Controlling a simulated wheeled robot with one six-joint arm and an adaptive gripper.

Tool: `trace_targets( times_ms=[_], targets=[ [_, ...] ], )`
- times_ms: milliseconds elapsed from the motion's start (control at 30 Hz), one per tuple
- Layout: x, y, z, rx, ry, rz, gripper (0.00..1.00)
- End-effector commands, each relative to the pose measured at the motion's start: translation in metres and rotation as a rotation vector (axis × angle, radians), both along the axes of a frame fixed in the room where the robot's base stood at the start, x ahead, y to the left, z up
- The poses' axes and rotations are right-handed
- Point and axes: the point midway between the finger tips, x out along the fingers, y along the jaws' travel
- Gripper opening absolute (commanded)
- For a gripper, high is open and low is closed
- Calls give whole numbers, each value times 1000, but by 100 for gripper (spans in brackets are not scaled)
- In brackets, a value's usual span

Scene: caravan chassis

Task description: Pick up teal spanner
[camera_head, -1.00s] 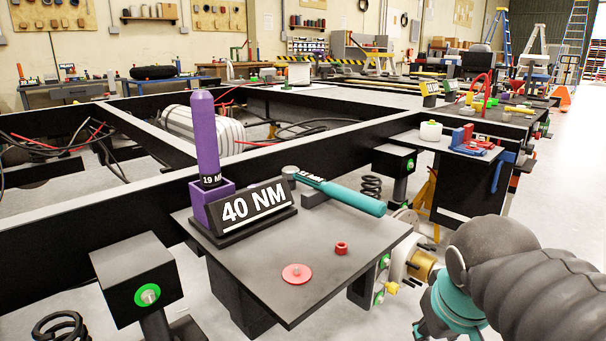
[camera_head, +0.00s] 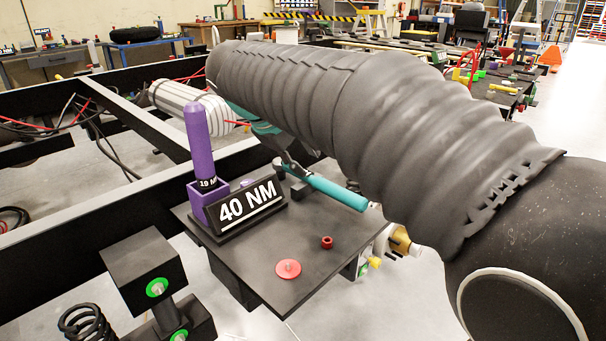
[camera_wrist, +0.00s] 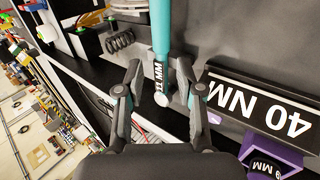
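The teal spanner (camera_head: 336,192) lies on the dark platform, its teal handle pointing to the right and its head end toward the chassis rail. In the wrist view its teal handle (camera_wrist: 161,28) comes down from the top edge, with a black size label and a pale round end below. My gripper (camera_wrist: 160,82) is open, with one finger on each side of the spanner's labelled end and gaps visible on both sides. In the head view my gripper (camera_head: 289,167) is partly hidden at the spanner's head end.
A black 40 NM sign (camera_head: 246,206) and a purple holder with an upright purple 19 mm tool (camera_head: 197,135) stand close to the left of the spanner. A red disc (camera_head: 288,269) and a red nut (camera_head: 327,242) lie on the dark platform (camera_head: 262,250). The black chassis rail runs behind.

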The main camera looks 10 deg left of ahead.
Motion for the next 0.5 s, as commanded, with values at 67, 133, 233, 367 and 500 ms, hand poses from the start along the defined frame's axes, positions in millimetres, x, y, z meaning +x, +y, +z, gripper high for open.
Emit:
trace_targets(
  times_ms=[67, 133, 233, 367, 500],
  targets=[
    [6, -7, -14, -1, 2, -3, 37],
    [13, -12, -25, -1, 3, -5, 37],
    [21, -18, -39, -1, 3, -3, 37],
    [28, -24, -52, 1, 2, -3, 37],
    [32, -26, -58, 2, 1, -2, 37]
  ],
)
